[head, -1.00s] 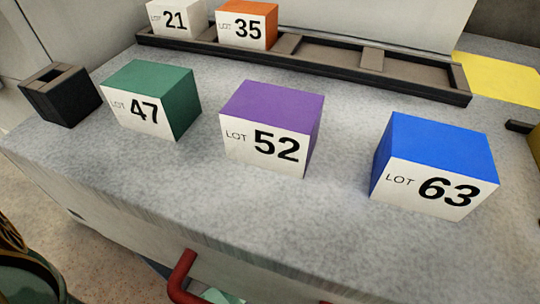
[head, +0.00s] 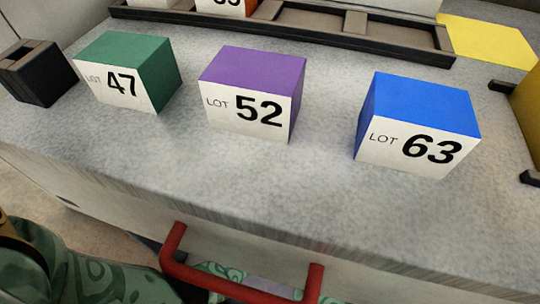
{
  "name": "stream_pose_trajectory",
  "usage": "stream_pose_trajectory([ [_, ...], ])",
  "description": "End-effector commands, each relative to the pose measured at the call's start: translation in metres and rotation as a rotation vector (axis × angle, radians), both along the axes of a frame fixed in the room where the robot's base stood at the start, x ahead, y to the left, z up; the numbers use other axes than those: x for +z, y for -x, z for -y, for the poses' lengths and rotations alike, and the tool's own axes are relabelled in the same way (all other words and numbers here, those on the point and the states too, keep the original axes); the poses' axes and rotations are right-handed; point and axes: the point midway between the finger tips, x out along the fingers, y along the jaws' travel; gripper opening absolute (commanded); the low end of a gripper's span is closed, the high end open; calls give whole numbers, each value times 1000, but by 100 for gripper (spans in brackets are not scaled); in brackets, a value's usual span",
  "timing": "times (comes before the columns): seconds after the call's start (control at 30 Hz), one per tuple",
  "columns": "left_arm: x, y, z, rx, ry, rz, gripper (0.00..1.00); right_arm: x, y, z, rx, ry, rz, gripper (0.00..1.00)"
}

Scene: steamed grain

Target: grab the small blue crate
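The small blue crate (head: 420,105) stands upright on the grey worktop at the right, with a white front label reading LOT 63. Nothing touches it. Neither of my grippers shows in the head view.
A purple crate (head: 252,70), LOT 52, and a green crate (head: 150,60), LOT 47, stand left of the blue one. A dark rack (head: 405,50) runs behind, holding an orange crate (head: 228,5). A black box (head: 38,85) is far left. A red handle (head: 235,285) juts out in front.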

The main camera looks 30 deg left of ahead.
Motion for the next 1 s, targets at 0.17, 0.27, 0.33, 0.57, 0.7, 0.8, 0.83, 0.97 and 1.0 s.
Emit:
stream_pose_trajectory([
  [0.17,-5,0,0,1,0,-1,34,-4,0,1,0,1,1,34],
  [0.27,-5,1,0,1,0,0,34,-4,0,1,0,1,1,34],
  [0.33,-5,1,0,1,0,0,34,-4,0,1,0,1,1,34],
  [0.57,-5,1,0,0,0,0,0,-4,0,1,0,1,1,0],
  [0.7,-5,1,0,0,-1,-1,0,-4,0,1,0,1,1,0],
  [0.8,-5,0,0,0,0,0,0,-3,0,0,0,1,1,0],
  [0.83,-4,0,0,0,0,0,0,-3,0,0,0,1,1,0],
  [0.97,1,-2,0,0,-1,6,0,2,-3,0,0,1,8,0],
  [1.0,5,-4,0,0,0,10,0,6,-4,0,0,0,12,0],
])
